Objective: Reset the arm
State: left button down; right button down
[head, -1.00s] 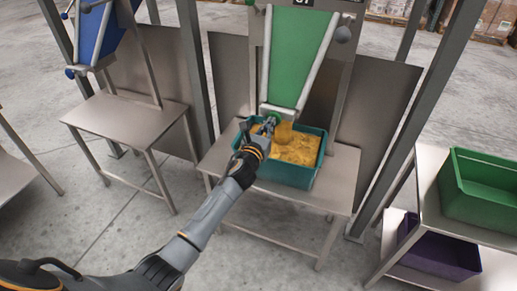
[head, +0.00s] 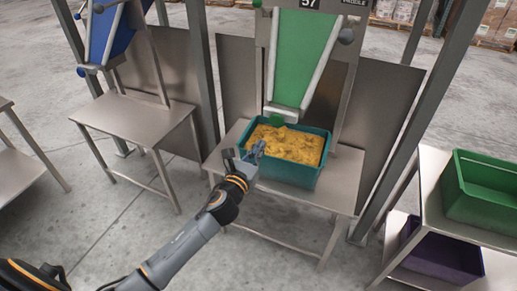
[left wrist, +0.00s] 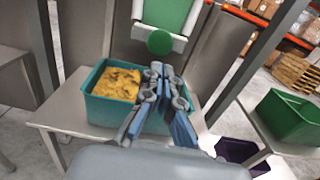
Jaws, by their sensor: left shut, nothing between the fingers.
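My left gripper (head: 250,152) is shut and empty. In the head view it is at the front left edge of a teal crate (head: 312,178), apart from the chute above. In the left wrist view the gripper (left wrist: 162,72) shows with its fingers together, in front of the crate (left wrist: 98,105). The crate stands on a steel table (head: 335,195) and holds a yellow-brown loose material (head: 292,145). Above it is a green chute (head: 302,50) with a green knob at its lower end. My right gripper is in neither view.
A second steel table (head: 130,112) with a blue chute (head: 103,32) stands at the left. At the right, a steel rack holds a green crate (head: 485,205) above a purple crate (head: 440,258). Grey posts (head: 200,75) stand between the stations. The floor in front is clear.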

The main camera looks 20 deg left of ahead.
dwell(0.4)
pick_arm(q)
jog(key=s+a+f+n+g, duration=0.1)
jog(key=s+f+n+g, duration=0.3)
jog(key=f, duration=0.8)
jog(key=s+a+f+n+g+y, duration=0.1)
jog(key=s+f+n+g, duration=0.1)
jog(key=s+f+n, duration=0.75)
jog(key=s+a+f+n+g, duration=0.1)
jog(key=s+f+n+g, duration=0.15)
jog(key=f, duration=1.15)
jog(key=s+f+n+g, duration=0.2)
jog(key=s+f+n, duration=0.4)
jog(key=s, duration=0.6)
jog(key=s+d+f+n+g, duration=0.1)
jog(key=s+f+n+g, duration=0.2)
jog(key=s, duration=1)
jog(key=s+d+f+n+g, duration=0.1)
jog(key=s+f+n+g, duration=0.2)
jog(key=s+f+n, duration=0.6)
jog(key=s+f, duration=0.1)
jog(key=s, duration=0.3)
jog(key=shift+f, duration=0.4)
jog(key=shift+g, duration=0.25)
